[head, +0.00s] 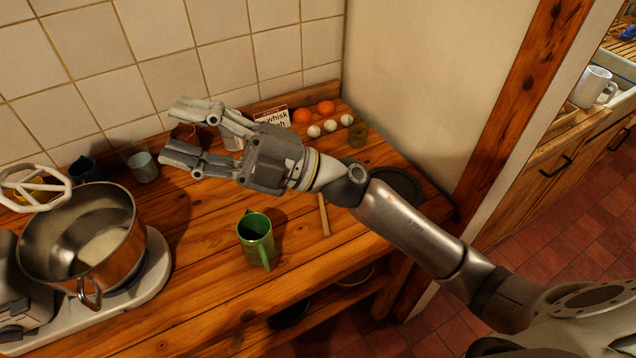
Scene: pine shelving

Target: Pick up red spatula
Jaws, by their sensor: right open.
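I cannot clearly make out a red spatula in the head view. A small dark reddish thing shows between the fingers of my right gripper (177,132), but it is partly hidden and I cannot tell what it is. A thin wooden stick or handle (324,215) lies on the wooden counter, right of the green mug. My right gripper is open above the back of the counter, its fingers pointing left and spread apart. It hides part of the counter behind it. My left gripper is not in view.
A green mug (256,240) stands mid-counter (205,285). A mixer with a steel bowl (82,240) fills the left. A glass (142,166), a sign (272,118), oranges (303,116), eggs (331,125) and a jar (358,134) stand along the back. A dark plate (398,186) lies right.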

